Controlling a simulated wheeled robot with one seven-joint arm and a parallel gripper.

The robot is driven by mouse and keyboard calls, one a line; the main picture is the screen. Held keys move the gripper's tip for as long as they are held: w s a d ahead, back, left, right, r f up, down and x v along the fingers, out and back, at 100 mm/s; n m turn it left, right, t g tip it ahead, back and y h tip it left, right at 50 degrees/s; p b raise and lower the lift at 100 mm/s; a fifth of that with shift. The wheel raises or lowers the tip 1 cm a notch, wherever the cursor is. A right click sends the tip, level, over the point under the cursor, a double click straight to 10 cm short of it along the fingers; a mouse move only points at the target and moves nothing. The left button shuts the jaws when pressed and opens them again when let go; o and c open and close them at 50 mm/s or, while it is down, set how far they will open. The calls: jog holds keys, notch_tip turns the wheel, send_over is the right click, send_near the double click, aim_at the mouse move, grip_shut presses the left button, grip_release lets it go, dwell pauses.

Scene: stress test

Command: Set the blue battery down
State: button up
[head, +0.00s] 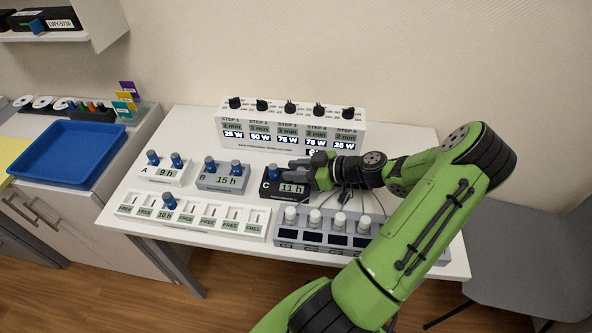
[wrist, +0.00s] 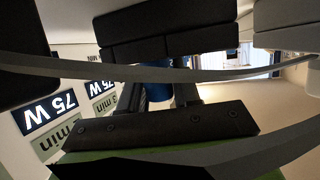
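My gripper (head: 298,170) reaches in from the right, low over the black block C (head: 285,190), which reads 11 h. A blue battery (head: 272,171) stands upright at the left of block C, just beyond my fingertips. In the wrist view, a blue cylinder (wrist: 158,84) shows in the gap between dark parts of my gripper. It is largely hidden, and I cannot tell whether the fingers touch it or whether it is that same battery. The right part of block C is hidden behind my gripper.
White block A (head: 164,178) and grey block B (head: 222,183) each bear two blue batteries. In front, a white slotted strip (head: 190,222) holds one battery at its 10 h slot. A grey rack with white-topped cylinders (head: 318,241) and a white step panel (head: 290,128) are close by.

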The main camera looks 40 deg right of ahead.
jog(key=o, duration=0.4)
jog(key=shift+c, duration=0.2)
jog(key=shift+r, duration=0.1)
